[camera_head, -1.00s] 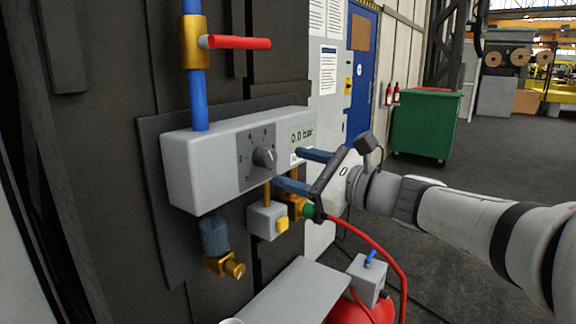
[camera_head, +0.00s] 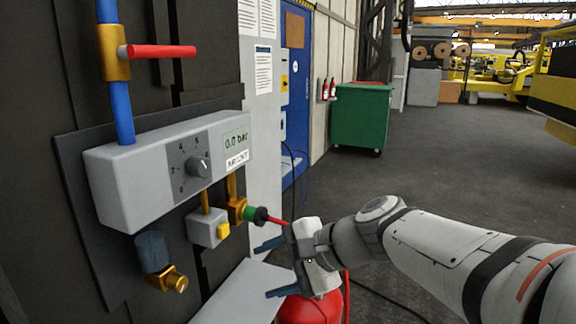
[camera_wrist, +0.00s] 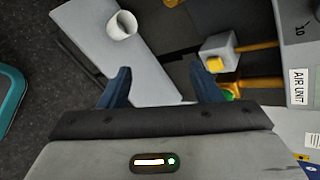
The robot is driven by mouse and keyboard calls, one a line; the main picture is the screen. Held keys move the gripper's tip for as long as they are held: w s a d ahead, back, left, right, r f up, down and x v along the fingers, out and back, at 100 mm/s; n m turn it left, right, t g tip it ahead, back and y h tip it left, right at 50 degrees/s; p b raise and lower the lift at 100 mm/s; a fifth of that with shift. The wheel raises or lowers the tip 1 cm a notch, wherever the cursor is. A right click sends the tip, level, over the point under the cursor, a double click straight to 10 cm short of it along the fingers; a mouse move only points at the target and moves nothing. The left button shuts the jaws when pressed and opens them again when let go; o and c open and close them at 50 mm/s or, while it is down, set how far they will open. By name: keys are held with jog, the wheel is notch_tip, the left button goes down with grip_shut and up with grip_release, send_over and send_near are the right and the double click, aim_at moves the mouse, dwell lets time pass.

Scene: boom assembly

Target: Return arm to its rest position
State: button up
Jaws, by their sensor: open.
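My gripper (camera_head: 268,268) is in the head view at lower middle, to the right of and below the air unit, with its two blue fingers apart and nothing between them. In the wrist view its fingers (camera_wrist: 160,88) are also spread and empty. The grey air unit (camera_head: 130,185) is mounted on the dark wall, with a knob (camera_head: 197,167) and a display reading 0.0 bar (camera_head: 236,141). A brass fitting with a green collar and black connector (camera_head: 256,214) sits below it, with a red hose running off behind my gripper.
A grey shelf (camera_head: 240,292) lies under the unit, close to my gripper; a white cup (camera_wrist: 121,25) stands on it. A red tank (camera_head: 308,308) is partly hidden behind my gripper. A red-handled valve (camera_head: 160,51) is above. Open floor lies right, beyond a green bin (camera_head: 360,116).

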jog(key=s+d+f+n+h, duration=0.3)
jog(key=d, duration=0.3)
jog(key=s+d+f+n+h+p, duration=0.1)
jog(key=s+d+f+n+h, duration=0.2)
jog(key=d, duration=0.3)
jog(key=s+d+f+n+g+h+p, duration=0.1)
jog(key=s+d+f+n+h, duration=0.2)
jog(key=d, duration=0.3)
jog(key=shift+f+n+h, duration=0.4)
jog(key=shift+f+h, duration=0.1)
jog(key=shift+f, duration=0.05)
jog(key=shift+s, duration=0.1)
jog(key=shift+c, duration=0.4)
